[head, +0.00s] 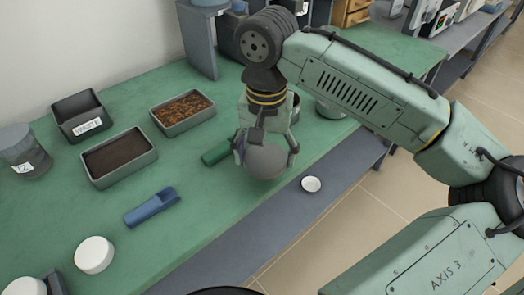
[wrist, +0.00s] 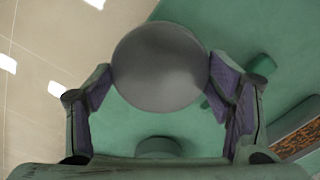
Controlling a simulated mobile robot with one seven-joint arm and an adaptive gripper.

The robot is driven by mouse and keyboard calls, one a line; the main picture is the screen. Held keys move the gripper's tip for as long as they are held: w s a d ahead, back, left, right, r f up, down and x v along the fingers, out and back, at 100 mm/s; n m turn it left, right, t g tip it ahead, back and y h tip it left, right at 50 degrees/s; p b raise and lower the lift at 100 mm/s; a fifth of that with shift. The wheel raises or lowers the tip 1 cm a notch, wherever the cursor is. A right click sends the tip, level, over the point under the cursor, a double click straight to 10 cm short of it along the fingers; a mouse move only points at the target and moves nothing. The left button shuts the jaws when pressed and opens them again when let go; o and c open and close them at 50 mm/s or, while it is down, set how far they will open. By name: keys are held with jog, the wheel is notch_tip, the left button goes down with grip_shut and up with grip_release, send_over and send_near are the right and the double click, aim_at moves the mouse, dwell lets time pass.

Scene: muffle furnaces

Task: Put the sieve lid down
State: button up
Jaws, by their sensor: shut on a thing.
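The sieve lid (head: 267,163) is a round grey disc. My gripper (head: 265,150) is shut on it, with the fingers at opposite sides of its rim. In the wrist view the lid (wrist: 160,67) shows as a dark grey circle between the fingertips (wrist: 168,78). The lid is over the green bench top (head: 225,205), near its front edge. The head view does not clearly show how high it is above the bench.
A green cylinder (head: 217,153) lies just left of the lid. A small white dish (head: 311,184) is at right, by the bench edge. Trays of dark (head: 120,160) and brown material (head: 183,111), a blue scoop (head: 152,206) and a white round lid (head: 94,254) are at left. Bare bench lies between.

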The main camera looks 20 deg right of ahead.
aim_at(262, 156)
jog(key=shift+w+d, duration=0.1)
jog(key=shift+w, duration=0.75)
jog(key=f, duration=0.1)
jog(key=w+f+p, duration=0.1)
jog(key=f, duration=0.1)
jog(key=shift+w+d+f, duration=0.1)
jog(key=shift+f, duration=0.3)
jog(key=shift+f, duration=0.15)
jog(key=o, duration=1.2)
notch_tip(262, 156, up, 12)
jog(key=shift+r+b, duration=0.2)
jog(key=shift+b, duration=0.1)
